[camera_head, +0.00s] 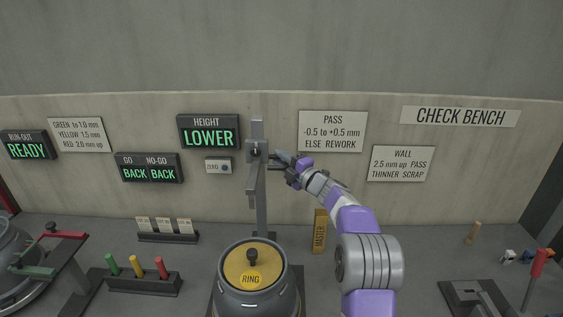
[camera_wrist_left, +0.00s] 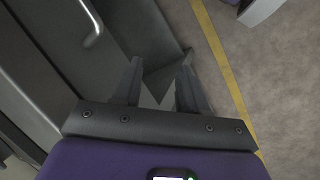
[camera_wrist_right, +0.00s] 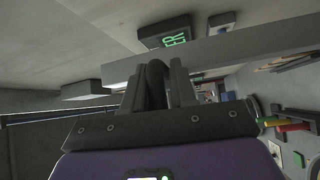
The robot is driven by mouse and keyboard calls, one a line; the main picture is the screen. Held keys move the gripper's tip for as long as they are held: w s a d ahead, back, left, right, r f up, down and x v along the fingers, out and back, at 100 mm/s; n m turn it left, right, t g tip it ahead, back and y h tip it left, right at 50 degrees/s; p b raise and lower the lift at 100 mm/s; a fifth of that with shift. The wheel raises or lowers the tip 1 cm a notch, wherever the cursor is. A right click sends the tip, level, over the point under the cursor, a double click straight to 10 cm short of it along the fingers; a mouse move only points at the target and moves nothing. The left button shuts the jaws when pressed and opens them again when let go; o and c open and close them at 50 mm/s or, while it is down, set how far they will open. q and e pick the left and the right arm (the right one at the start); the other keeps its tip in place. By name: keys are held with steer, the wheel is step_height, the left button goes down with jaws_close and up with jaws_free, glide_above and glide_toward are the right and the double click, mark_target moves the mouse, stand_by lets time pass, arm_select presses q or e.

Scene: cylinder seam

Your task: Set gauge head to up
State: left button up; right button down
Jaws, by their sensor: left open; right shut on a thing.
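The gauge head (camera_head: 256,157) is a grey block with an arm on a vertical post (camera_head: 259,215) behind the ring part. My right gripper (camera_head: 278,157) reaches in from the right at the head's height and is shut on a dark knob (camera_wrist_right: 157,84) at its side. The knob stands between the fingers in the right wrist view. The height display (camera_head: 208,132) reads LOWER. The ring part (camera_head: 257,272), with a yellow top and black knob, stands below the head. My left gripper (camera_wrist_left: 157,88) is open and empty over the floor.
A yellow MASTER block (camera_head: 320,231) stands right of the post. A ZERO button box (camera_head: 218,166) is on the wall left of the head. A rack of green, yellow and red pegs (camera_head: 137,279) is at the left. The bench between MASTER and the right-hand fixture is mostly clear.

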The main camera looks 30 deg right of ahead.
steer(key=shift+r, duration=0.7)
steer(key=c, duration=1.1)
jaws_free()
steer(key=shift+f, duration=0.1)
steer(key=b+v, duration=0.1)
steer(key=v, duration=0.6)
steer(key=shift+s+f, duration=0.2)
steer(key=shift+s, duration=0.15)
steer(key=shift+d, duration=0.1)
